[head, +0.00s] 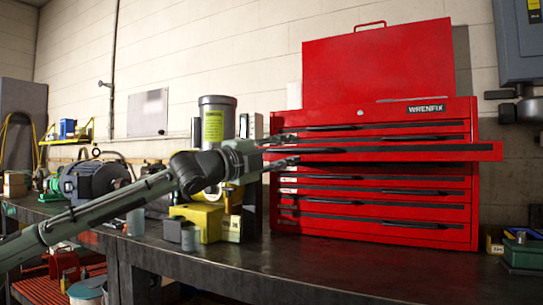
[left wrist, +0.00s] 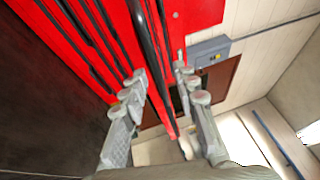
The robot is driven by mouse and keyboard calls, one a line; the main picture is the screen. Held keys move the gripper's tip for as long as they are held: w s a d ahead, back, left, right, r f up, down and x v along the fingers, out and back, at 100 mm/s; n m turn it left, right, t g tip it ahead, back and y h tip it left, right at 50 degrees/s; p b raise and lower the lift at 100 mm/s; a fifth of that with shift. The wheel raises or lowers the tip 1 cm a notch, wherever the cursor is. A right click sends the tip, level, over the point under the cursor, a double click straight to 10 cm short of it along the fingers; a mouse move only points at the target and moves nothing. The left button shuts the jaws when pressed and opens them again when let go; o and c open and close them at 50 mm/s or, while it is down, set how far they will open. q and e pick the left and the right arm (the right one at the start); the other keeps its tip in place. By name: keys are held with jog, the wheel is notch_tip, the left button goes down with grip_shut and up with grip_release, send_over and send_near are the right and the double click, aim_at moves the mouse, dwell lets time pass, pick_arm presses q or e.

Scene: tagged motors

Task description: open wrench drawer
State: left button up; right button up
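The red tool chest (head: 390,120) stands on the dark workbench with its lid up. One of its upper drawers (head: 430,152) sticks out in front of the others, so it is partly open; the other drawers look shut. I cannot read which drawer is labelled for wrenches. My left gripper (head: 288,150) is at the left end of the protruding drawer, fingers apart above and below its dark handle strip. In the left wrist view, the open fingers (left wrist: 160,88) lie on both sides of the drawer's front edge (left wrist: 150,55), with gaps visible. My right gripper is not in view.
Left of the chest stand a grey cylinder with a yellow label (head: 217,122), a yellow block (head: 200,218) and a dark motor (head: 95,182). A green box (head: 523,252) is at the right. The workbench (head: 300,262) in front of the chest is clear.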

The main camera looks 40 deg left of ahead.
pick_arm(q)
jog(key=v, duration=0.6)
jog(key=shift+s+f, duration=0.15)
jog(key=shift+s, duration=0.15)
jog(key=shift+a, duration=0.1)
dwell(0.3)
